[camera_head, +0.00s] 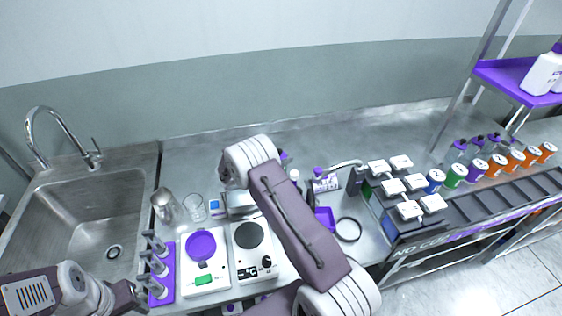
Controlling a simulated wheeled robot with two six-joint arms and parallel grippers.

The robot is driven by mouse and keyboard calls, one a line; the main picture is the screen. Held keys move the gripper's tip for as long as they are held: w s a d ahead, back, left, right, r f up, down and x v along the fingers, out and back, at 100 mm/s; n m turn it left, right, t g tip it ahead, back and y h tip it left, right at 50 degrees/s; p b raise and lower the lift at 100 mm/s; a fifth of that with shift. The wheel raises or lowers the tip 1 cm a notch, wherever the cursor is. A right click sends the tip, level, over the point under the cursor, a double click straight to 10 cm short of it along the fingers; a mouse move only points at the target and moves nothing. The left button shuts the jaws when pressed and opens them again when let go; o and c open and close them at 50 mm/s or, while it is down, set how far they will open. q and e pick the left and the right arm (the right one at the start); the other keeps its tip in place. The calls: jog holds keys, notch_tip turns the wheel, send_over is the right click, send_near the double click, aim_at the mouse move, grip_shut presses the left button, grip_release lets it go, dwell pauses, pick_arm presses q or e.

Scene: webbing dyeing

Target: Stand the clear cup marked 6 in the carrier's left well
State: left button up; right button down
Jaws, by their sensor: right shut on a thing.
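A clear cup (194,207) stands on the steel counter, right of a metal beaker (164,205); no number can be read on it. My right arm reaches up across the middle, and its gripper (231,186) points down behind the wrist. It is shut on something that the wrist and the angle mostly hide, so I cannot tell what. A silvery object (240,204) shows just below it. I cannot make out the carrier or its left well for certain. My left gripper (132,298) is low at the left, near a purple rack; its jaws are unclear.
The purple rack (163,284) holds grey pegs. Beside it are a scale with a purple dish (201,246) and a hotplate (249,236). The sink (82,215) is at left. White-topped blocks (394,187) and several coloured jars (477,170) stand at right.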

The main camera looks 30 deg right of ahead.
jog(key=shift+f, duration=1.05)
jog(key=c, duration=0.6)
grip_release()
